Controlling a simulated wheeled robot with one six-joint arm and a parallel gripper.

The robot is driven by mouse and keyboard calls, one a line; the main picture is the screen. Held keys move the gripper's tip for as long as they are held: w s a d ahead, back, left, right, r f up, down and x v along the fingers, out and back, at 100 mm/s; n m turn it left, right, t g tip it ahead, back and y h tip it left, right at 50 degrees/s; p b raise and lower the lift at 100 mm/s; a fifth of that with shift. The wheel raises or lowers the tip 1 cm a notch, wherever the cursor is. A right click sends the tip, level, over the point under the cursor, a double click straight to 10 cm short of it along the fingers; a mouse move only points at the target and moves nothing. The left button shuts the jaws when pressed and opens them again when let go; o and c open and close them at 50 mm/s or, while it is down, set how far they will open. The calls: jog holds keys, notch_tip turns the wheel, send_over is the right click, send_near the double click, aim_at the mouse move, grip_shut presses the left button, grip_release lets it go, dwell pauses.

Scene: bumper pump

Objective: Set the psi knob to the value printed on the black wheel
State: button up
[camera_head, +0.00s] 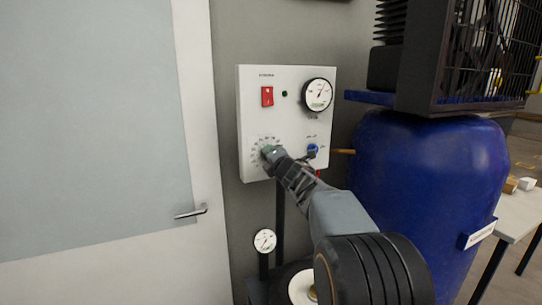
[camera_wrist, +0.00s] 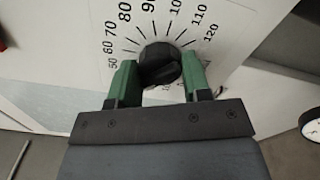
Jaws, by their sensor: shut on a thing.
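The psi knob (camera_wrist: 160,66) is black and sits on a white panel, inside a printed scale with readable numbers from 50 to 120. The green fingers of my gripper (camera_wrist: 158,80) are on both sides of the knob and shut on it. The knob's pointer setting cannot be read. In the head view my gripper (camera_head: 268,152) is at the lower left of the white control panel (camera_head: 285,120) and hides the knob. I can make out no black wheel with a readable value.
The panel carries a red switch (camera_head: 267,96), a pressure gauge (camera_head: 318,95) and a blue knob (camera_head: 313,149). A blue tank (camera_head: 425,170) stands close on the right. A second gauge (camera_head: 265,241) is below. A door with a handle (camera_head: 191,212) is on the left.

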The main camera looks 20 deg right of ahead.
jog(key=m+p, duration=0.1)
jog(key=m, duration=0.4)
jog(key=shift+m+p, duration=0.3)
dwell(0.5)
jog(key=o, duration=0.9)
jog(key=s+b, duration=0.1)
jog(key=s, duration=1.2)
jog(key=shift+s, duration=0.4)
